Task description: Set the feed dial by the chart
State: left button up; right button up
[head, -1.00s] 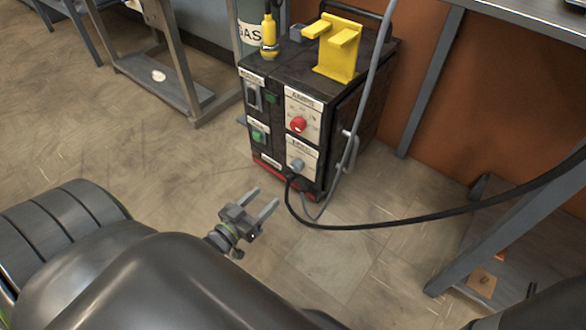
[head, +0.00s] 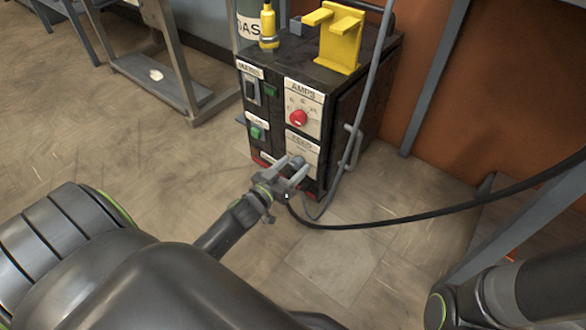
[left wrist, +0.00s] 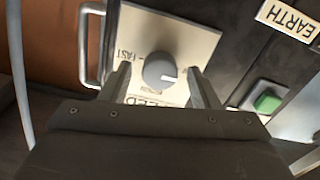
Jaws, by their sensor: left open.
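The grey feed dial (head: 297,160) is on the lower front panel of a black welding machine (head: 351,115). My left gripper (head: 293,170) is open at the dial. In the left wrist view its fingers (left wrist: 160,80) stand on either side of the dial, apparently with gaps. My right gripper is out of view. I see no chart.
A red amps dial (head: 298,118) is above the feed dial. A green switch (head: 257,132) is to the left. A black cable (head: 400,223) and a grey hose (head: 372,90) run close by at the right. A yellow bracket (head: 340,40) stands on top.

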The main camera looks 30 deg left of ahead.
pick_arm(q)
jog(key=shift+w, duration=0.3)
jog(key=c, duration=1)
